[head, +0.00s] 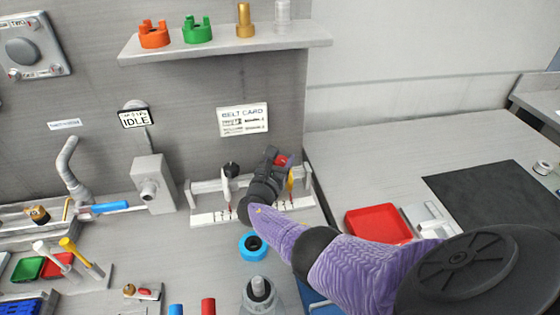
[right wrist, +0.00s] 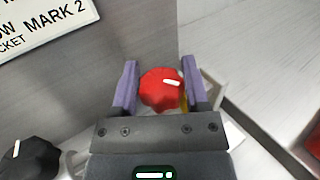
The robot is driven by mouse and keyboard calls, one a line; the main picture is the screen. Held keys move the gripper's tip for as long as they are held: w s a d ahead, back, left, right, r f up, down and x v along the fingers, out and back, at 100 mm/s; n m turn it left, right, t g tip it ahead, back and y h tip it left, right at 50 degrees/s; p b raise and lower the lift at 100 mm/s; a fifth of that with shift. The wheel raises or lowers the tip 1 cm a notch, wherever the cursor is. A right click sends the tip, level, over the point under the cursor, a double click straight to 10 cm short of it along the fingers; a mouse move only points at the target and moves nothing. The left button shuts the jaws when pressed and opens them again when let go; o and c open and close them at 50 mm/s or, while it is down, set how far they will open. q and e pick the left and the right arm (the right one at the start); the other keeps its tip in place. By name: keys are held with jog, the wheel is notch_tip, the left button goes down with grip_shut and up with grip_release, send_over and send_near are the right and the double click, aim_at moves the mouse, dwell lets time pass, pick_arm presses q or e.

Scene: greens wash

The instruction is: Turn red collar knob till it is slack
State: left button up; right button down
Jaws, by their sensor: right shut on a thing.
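The red knob (head: 281,160) sits on the right part of the small white bench fixture (head: 236,214), partly hidden by my right gripper (head: 280,157). In the right wrist view the red knob (right wrist: 160,89) is a lobed disc with a white mark pointing right and slightly down. The fingers of my right gripper (right wrist: 158,82) stand on both sides of it and are shut on it. A yellow pointer (head: 291,179) shows beside the knob; its reading is too small to tell. My left gripper is not in view.
A black knob (head: 231,169) stands left on the same fixture. A blue ring (head: 253,246) lies in front. A red tray (head: 378,223) is to the right. A shelf (head: 225,44) with colored parts hangs above. A belt card (head: 242,119) is on the wall.

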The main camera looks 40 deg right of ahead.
aim_at(280, 159)
jog(key=shift+f+g, duration=0.1)
jog(key=shift+g, duration=0.2)
jog(key=shift+c, duration=0.4)
grip_release()
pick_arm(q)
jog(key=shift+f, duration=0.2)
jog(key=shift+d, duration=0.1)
pick_arm(e)
jog(key=shift+r, duration=0.2)
notch_tip(280, 159, up, 9)
jog(key=p, duration=0.7)
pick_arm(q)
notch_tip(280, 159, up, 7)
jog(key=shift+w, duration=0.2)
pick_arm(e)
jog(key=shift+r, duration=0.4)
